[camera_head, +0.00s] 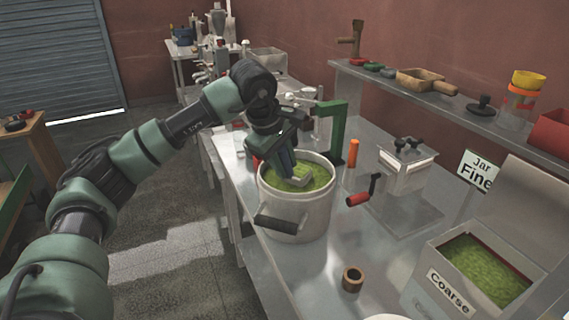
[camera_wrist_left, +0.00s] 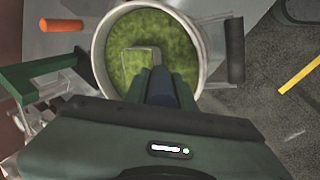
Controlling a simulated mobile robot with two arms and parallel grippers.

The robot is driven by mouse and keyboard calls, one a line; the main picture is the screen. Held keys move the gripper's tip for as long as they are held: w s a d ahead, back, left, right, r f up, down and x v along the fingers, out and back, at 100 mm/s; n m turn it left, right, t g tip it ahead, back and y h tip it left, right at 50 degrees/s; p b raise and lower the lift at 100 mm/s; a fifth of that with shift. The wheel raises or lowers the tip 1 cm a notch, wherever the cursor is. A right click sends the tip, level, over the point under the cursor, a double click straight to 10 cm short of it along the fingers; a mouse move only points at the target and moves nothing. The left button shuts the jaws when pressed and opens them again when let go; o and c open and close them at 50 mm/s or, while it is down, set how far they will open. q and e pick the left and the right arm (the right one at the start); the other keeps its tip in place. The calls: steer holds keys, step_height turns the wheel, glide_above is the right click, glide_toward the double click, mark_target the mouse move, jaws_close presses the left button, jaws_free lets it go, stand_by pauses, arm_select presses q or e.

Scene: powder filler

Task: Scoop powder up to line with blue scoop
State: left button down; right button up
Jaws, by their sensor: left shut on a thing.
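A large pale metal pot (camera_head: 310,208) with dark side handles stands on the metal bench, holding green powder (camera_head: 315,177). The pot (camera_wrist_left: 99,60) and powder (camera_wrist_left: 183,45) also show in the wrist view. My left gripper (camera_head: 284,162) points down into the pot, shut on a dark blue handle, seen between the fingers (camera_wrist_left: 162,88) in the wrist view. A pale, squared scoop end (camera_wrist_left: 150,50) lies at the powder surface beyond the fingertips. My gripper hides much of the scoop, and I cannot make out a fill line. My right gripper is out of view.
A box marked Coarse (camera_head: 450,282) holds green powder at the front right. A green stand (camera_head: 336,125), an orange cylinder (camera_head: 353,152) and a red-handled crank (camera_head: 362,194) are near the pot. A brown ring (camera_head: 352,279) lies in front. A shelf (camera_head: 420,98) runs behind.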

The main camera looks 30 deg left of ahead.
arm_select(q)
step_height(320, 180, up, 9)
steer(key=p, duration=0.7)
steer(key=shift+r, duration=0.1)
stand_by(0.4)
